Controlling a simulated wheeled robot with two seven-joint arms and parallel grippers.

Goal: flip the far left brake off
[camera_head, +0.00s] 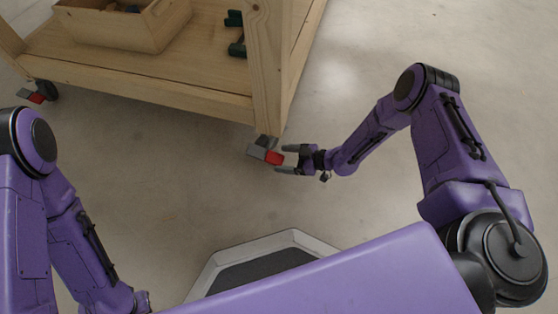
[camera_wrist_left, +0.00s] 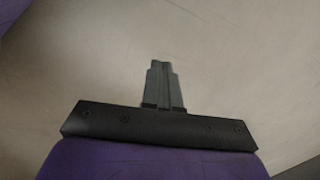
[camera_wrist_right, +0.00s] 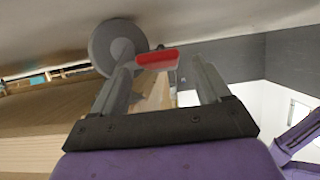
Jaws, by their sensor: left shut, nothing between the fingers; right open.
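A wooden cart (camera_head: 150,88) stands on casters with red brake pedals. One red pedal (camera_head: 37,97) is at the caster at the left edge of the head view. Another red pedal (camera_head: 274,157) is at the caster below the cart's near corner post. My right gripper (camera_head: 288,160) is open beside this second pedal. In the right wrist view, the red pedal (camera_wrist_right: 157,58) appears between the open fingertips (camera_wrist_right: 165,72), next to a grey wheel (camera_wrist_right: 118,48); contact cannot be told. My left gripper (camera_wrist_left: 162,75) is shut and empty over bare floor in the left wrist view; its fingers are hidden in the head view.
The cart's lower shelf carries a wooden box (camera_head: 125,25) and dark green tools (camera_head: 236,35). A corner post (camera_head: 268,70) rises above the caster near my right gripper. The floor (camera_head: 170,190) between the cart and me is clear.

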